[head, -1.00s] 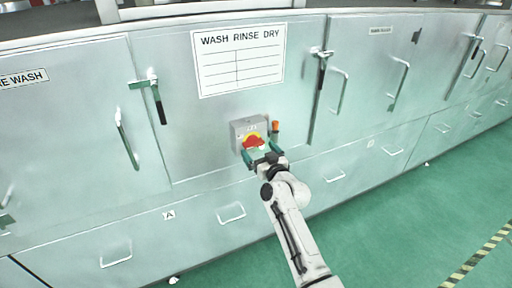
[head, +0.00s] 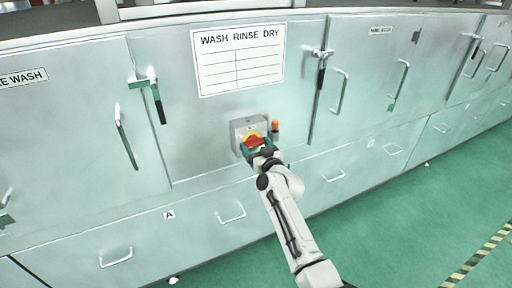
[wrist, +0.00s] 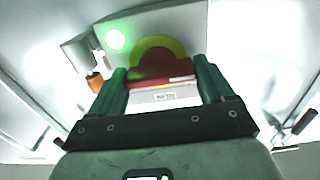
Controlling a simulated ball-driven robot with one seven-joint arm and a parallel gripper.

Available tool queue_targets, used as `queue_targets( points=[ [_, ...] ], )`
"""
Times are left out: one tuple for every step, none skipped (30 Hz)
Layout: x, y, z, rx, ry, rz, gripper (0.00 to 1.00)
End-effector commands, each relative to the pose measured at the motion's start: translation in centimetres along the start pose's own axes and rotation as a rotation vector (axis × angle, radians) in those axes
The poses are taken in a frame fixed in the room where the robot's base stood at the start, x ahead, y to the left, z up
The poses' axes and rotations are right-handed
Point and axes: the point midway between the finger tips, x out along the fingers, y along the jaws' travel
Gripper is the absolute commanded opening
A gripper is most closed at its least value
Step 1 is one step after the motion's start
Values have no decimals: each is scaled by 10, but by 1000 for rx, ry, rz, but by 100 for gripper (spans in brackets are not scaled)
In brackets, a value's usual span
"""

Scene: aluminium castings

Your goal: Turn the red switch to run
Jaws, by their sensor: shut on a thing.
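The red switch (wrist: 160,75) sits on a round yellow plate (wrist: 158,45) on the grey switch box (head: 237,134). My gripper (head: 258,147) is at the front of this box, at the end of my arm reaching up from below. In the wrist view, its two green fingers stand on either side of the red handle, and my gripper (wrist: 160,72) is shut on it. In the head view the fingers hide part of the handle. A small white label (wrist: 165,97) shows between the fingers; I cannot read its words or tell the switch's setting.
An orange-topped fitting (head: 275,126) stands close to the box's right side. A green light (wrist: 115,39) glows on the box. A "WASH RINSE DRY" sign (head: 238,60) is above. Door handles (head: 126,138) stick out on both sides. The green floor (head: 410,215) at right is clear.

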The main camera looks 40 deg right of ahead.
Motion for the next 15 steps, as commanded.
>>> queue_targets(
  points=[
    [0,0,0,0,0,0,59],
    [0,0,0,0,0,0,56],
    [0,0,0,0,0,0,52],
    [0,0,0,0,0,0,50],
    [0,0,0,0,0,0,50],
    [0,0,0,1,0,0,50],
    [0,0,0,3,0,0,50],
    [0,0,0,5,0,0,50],
    [0,0,0,10,0,0,50],
    [0,0,0,15,0,0,50],
    [0,0,0,21,0,0,50],
    [0,0,0,32,0,0,50],
    [0,0,1,43,0,0,50],
    [0,0,1,54,0,0,50],
    [0,0,1,73,-1,0,50]
  ],
)
